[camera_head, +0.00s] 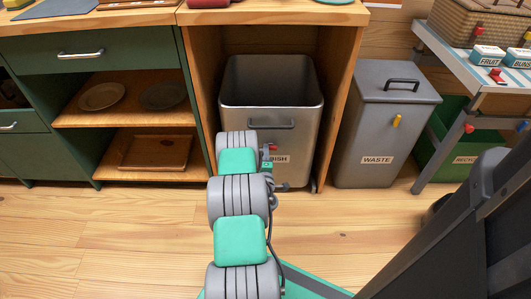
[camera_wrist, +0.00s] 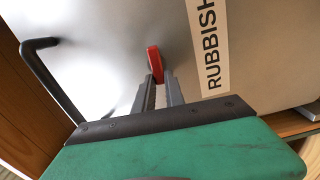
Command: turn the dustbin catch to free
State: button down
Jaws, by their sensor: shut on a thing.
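The grey metal rubbish bin (camera_head: 240,108) stands in an open wooden bay. Its red catch (camera_wrist: 155,64) is on the front face, beside the white RUBBISH label (camera_wrist: 207,45). In the wrist view the catch's long side runs roughly along the lettering. My gripper (camera_wrist: 161,80) is shut on the catch, a finger on each side, with the red tip showing beyond them.
The bin's dark bar handle (camera_head: 270,123) is just above the catch. A grey waste bin (camera_head: 376,130) with a yellow catch stands to the right, past the bay's wooden side (camera_head: 340,95). Green cabinets (camera_head: 85,57) with plates stand left. The wooden floor (camera_head: 130,230) is clear at left.

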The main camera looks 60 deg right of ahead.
jog(key=shift+d+n, duration=0.1)
jog(key=shift+n, duration=0.4)
jog(key=c, duration=1.4)
grip_release()
jog(key=shift+f, duration=0.1)
jog(key=v, duration=0.8)
